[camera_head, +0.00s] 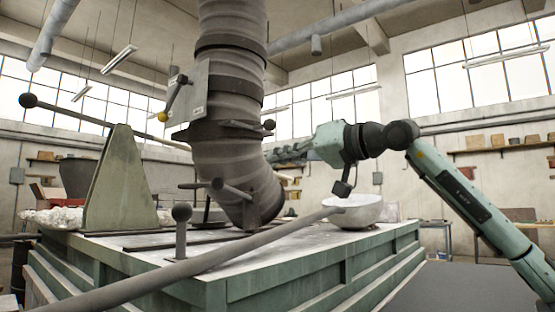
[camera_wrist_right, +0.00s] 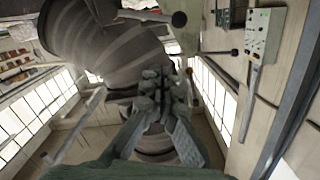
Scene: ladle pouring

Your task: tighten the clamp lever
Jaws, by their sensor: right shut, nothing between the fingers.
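Several levers show on and around the thick grey duct (camera_head: 225,60), and I cannot tell for sure which one is the clamp lever. A dark band on the duct carries a short lever with a black knob (camera_head: 269,124). A grey plate on the duct bears a lever with a yellow ball (camera_head: 163,116). A cylinder-ended lever (camera_head: 232,191) sits lower on the duct. My right gripper (camera_head: 280,156) is shut and empty, pointing left beside the duct's lower bend. In the wrist view, its fingers (camera_wrist_right: 165,82) are together in front of the duct (camera_wrist_right: 95,45). My left gripper is not in view.
A ball-topped post (camera_head: 181,214) and a triangular plate (camera_head: 122,185) stand at left. A ball-ended bar (camera_head: 90,119) extends behind the plate.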

